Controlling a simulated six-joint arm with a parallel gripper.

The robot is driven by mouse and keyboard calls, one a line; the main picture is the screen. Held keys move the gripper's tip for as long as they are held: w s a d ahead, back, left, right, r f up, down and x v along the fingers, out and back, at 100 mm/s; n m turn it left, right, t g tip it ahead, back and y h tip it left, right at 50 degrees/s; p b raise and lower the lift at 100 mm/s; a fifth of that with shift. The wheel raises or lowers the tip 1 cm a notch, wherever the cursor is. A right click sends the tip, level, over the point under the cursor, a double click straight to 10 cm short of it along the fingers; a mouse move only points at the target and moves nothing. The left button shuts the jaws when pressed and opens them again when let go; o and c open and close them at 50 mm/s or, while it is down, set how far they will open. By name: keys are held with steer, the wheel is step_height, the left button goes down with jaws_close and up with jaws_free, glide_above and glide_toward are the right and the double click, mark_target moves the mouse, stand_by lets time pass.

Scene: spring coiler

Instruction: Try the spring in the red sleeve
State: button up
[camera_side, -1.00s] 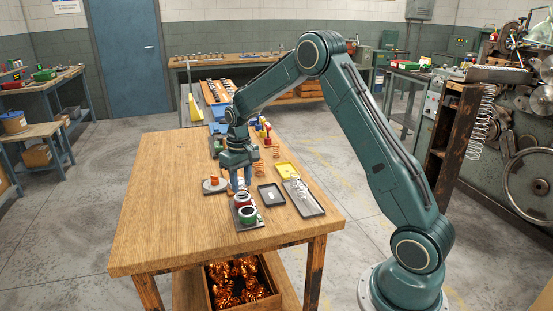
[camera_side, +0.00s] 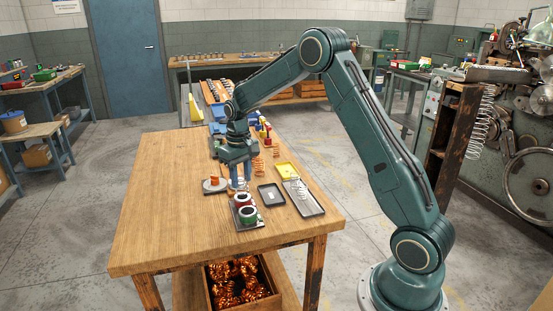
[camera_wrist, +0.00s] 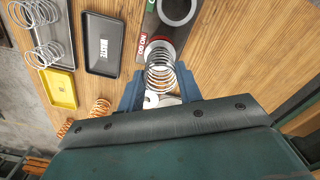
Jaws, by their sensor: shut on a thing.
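My gripper (camera_wrist: 160,90) is shut on a silvery coil spring (camera_wrist: 159,70), which stands out between its fingers in the wrist view. In the side view my gripper (camera_side: 239,182) points down just behind the red sleeve (camera_side: 243,200). The green sleeve (camera_side: 247,214) stands in front of the red one on the same dark plate. In the wrist view the held spring covers most of the red sleeve, so I cannot tell whether they touch. The green sleeve's open ring (camera_wrist: 178,8) shows beyond, with NO GO and GO labels (camera_wrist: 141,44) at the plate's edge.
Right of the sleeves are a dark WASTE tray (camera_side: 271,195), a grey tray (camera_side: 313,208) with silvery springs and a yellow tray (camera_side: 287,170). Copper springs (camera_side: 258,166) stand farther back. A grey disc (camera_side: 215,187) with an orange piece lies left. The table's left side (camera_side: 160,200) is clear.

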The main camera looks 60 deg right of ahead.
mark_target(241, 177)
steer(key=shift+r, duration=1.65)
